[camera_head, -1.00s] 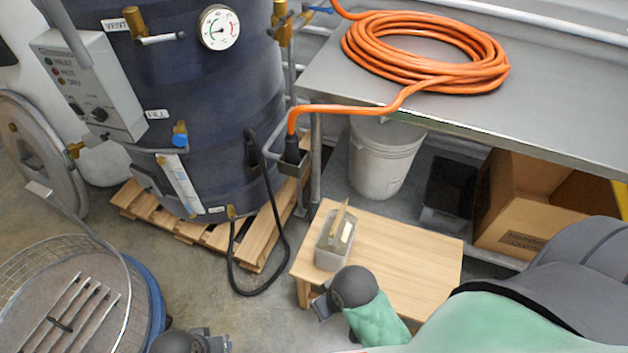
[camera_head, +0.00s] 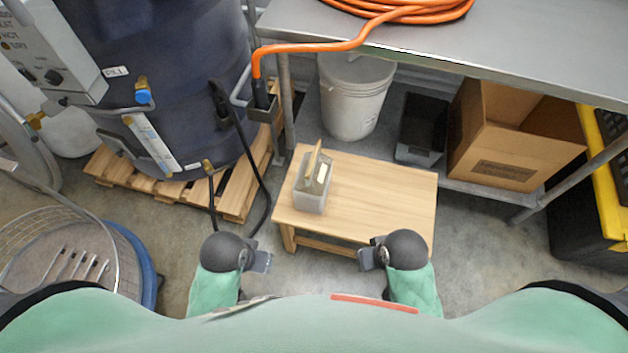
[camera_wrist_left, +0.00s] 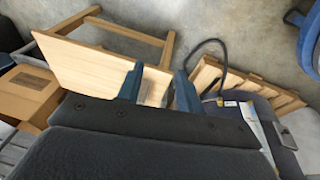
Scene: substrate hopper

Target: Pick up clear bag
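A clear, boxy bag (camera_head: 312,195) stands on the left part of a low wooden table (camera_head: 385,205). A thin tan strip (camera_head: 314,158) rises from its top, and a pale label shows on it. My left gripper (camera_head: 262,261) is in front of the table's left end, short of the bag. In the left wrist view, its two fingers (camera_wrist_left: 158,90) are apart, with the tabletop and a greyish patch between them. My right gripper (camera_head: 367,259) is at the table's front edge, right of the bag, apart from it; its finger gap is unclear.
A steel bench (camera_head: 470,55) with a coiled orange hose (camera_head: 400,10) stands behind the table. Under it are a white bucket (camera_head: 352,100), a black bin (camera_head: 421,128) and a cardboard box (camera_head: 505,150). A dark tank (camera_head: 185,80) on a pallet (camera_head: 235,200) stands left.

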